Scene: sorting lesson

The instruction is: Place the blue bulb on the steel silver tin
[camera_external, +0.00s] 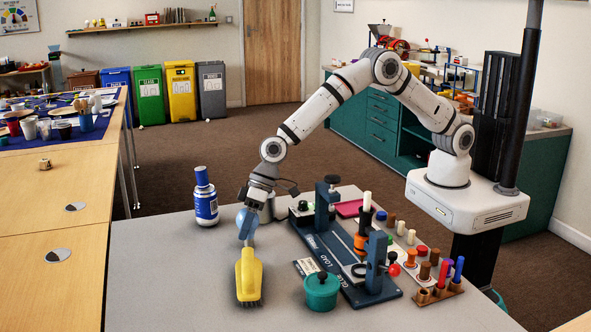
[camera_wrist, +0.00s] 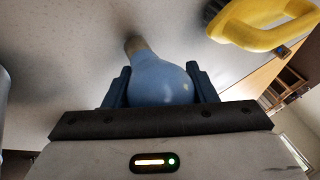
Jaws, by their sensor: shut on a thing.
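The blue bulb (camera_external: 246,221) is held at the end of my arm, above the grey table, near the handle of the yellow brush. In the wrist view the bulb (camera_wrist: 160,82) sits between the two dark blue fingers of my gripper (camera_wrist: 160,92), its narrow neck pointing away from me. My gripper (camera_external: 249,204) is shut on it. A grey metallic cylinder (camera_external: 267,211), which looks like the steel silver tin, stands just behind and right of my gripper and is partly hidden by it. A grey edge at the left of the wrist view is too cropped to name.
The yellow brush (camera_external: 248,276) lies in front of the bulb. A blue bottle (camera_external: 205,198) stands to the left. A dark green pot (camera_external: 321,291) and a blue clamp fixture (camera_external: 345,258) with pegs and spools are to the right. The table's front left is clear.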

